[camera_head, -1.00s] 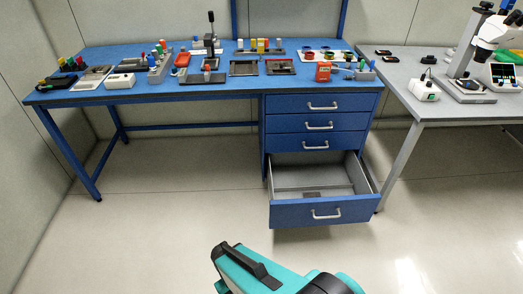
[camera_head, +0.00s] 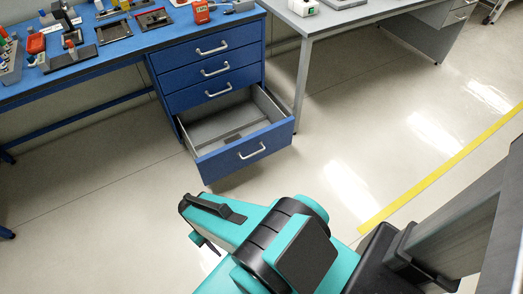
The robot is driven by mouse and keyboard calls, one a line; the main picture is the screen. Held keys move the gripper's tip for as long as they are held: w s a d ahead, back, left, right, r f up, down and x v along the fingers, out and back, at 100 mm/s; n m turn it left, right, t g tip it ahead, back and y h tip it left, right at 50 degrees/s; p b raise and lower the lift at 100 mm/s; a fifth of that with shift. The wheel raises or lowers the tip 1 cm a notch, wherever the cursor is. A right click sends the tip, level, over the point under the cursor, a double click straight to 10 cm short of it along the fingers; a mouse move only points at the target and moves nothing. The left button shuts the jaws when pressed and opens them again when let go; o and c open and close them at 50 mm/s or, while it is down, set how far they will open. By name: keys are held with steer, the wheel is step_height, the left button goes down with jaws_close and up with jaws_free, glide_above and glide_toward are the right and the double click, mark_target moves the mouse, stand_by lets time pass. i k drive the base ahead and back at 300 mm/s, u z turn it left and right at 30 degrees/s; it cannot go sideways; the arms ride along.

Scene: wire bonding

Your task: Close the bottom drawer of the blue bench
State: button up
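The blue bench (camera_head: 110,55) stands at the upper left. Its bottom drawer (camera_head: 225,160) is pulled well out, with its grey inside showing and a small dark flat patch on the drawer floor. The drawer's silver handle (camera_head: 252,151) is on its blue front.
A grey table (camera_head: 340,18) stands right of the bench, its leg (camera_head: 302,80) close to the drawer. Tools and small parts, including a red box (camera_head: 201,12), lie on the bench top. The floor right of the drawer is clear, with a yellow line (camera_head: 440,172) across it.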

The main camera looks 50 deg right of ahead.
mark_target(264, 129)
steer(key=u, duration=1.6)
steer(key=k, duration=0.1)
steer(key=z, duration=3.05)
steer(key=k, duration=0.9)
steer(key=u, duration=0.15)
steer(key=i, duration=0.7)
